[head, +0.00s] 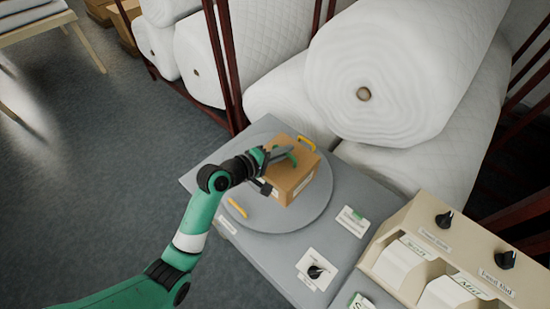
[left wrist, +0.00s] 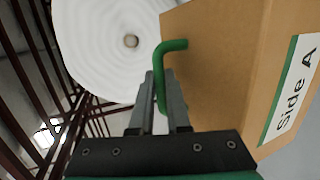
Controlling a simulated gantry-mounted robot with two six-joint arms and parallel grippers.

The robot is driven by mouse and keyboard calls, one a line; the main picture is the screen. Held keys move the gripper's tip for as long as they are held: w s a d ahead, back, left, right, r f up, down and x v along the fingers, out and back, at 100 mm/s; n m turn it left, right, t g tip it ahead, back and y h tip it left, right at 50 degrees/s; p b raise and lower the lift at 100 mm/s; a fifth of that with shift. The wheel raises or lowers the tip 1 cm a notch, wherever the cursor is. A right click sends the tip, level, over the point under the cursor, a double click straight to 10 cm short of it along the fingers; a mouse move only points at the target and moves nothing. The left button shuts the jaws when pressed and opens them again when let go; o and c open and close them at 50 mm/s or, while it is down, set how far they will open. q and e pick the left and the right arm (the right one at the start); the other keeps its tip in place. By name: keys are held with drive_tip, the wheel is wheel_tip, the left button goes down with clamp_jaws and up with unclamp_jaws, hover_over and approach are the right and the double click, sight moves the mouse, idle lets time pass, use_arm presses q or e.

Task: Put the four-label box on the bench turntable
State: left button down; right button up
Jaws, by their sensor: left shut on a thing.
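The cardboard box (head: 303,178) is over the grey round turntable (head: 300,217) on the bench; I cannot tell whether its underside touches the disc. It has a green handle (left wrist: 159,72) on one face and a yellow handle (head: 307,143) at its far upper edge. A white, green-edged label reading "Side A" (left wrist: 292,92) shows in the left wrist view. My left gripper (head: 279,157) is shut on the green handle, and its fingers (left wrist: 164,102) straddle the bar in the left wrist view. The box's other labels are mostly hidden. My right gripper is out of view.
A yellow handle (head: 237,208) sits at the turntable's near left edge. A knob panel (head: 317,271) and a cream control console (head: 470,245) stand to the right. Large white wadding rolls (head: 400,65) lie in dark red racks behind. Open floor lies left.

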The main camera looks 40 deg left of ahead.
use_arm(q)
drive_tip(key=w+a+f+b, duration=0.1)
drive_tip(key=a+f+b, duration=0.1)
drive_tip(key=w+a+f+b, duration=0.1)
drive_tip(key=a+f+b, duration=0.1)
drive_tip(key=w+a+f+b, duration=0.1)
drive_tip(key=a+f+b, duration=0.1)
drive_tip(key=b, duration=0.1)
drive_tip(key=shift+w+a+f, duration=0.2)
drive_tip(key=shift+a+f, duration=0.05)
drive_tip(key=shift+f, duration=0.05)
drive_tip(key=shift+a, duration=0.1)
drive_tip(key=f+b, duration=0.1)
drive_tip(key=f, duration=0.2)
drive_tip(key=shift+w+a+b, duration=0.2)
drive_tip(key=shift+b, duration=0.15)
drive_tip(key=shift+f, duration=0.4)
drive_tip(key=shift+r, duration=0.1)
drive_tip(key=shift+f, duration=0.2)
drive_tip(key=c, duration=0.9)
unclamp_jaws()
